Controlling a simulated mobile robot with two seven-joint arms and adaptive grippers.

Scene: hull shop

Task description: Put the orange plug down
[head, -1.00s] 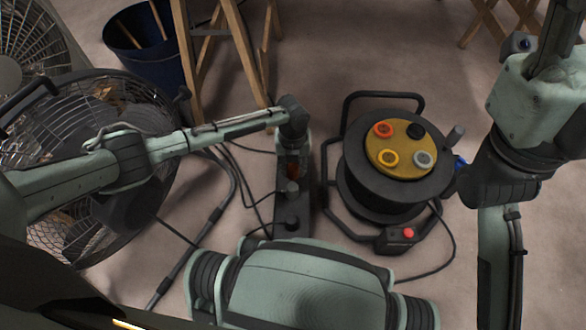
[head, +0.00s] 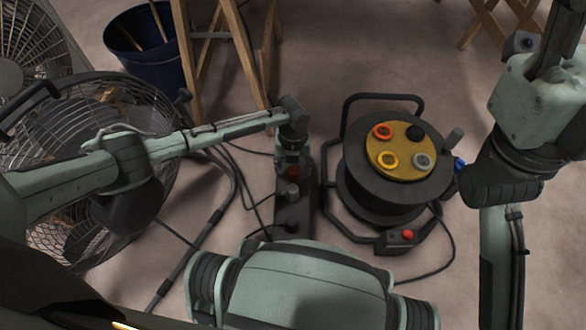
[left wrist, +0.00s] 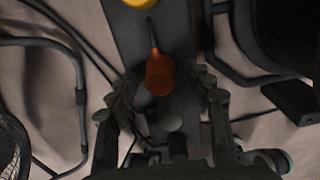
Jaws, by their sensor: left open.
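The orange plug (left wrist: 159,74) lies over the dark grey power strip (left wrist: 124,28) in the left wrist view, with its dark cord running toward the top. My left gripper (left wrist: 165,84) is open, with one finger on each side of the plug. In the head view the gripper (head: 292,152) points down over the far part of the strip (head: 306,215), and only a little of the orange plug (head: 294,172) shows under it. Whether the plug rests on the strip or sits in a socket is hidden. My right gripper is out of view.
A black cable reel (head: 357,197) with a yellow socket face (head: 402,146) stands right of the strip. A floor fan (head: 60,150) stands left. A blue bucket (head: 150,55) and wooden trestle legs (head: 245,50) are behind. Cords lie across the floor around the strip.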

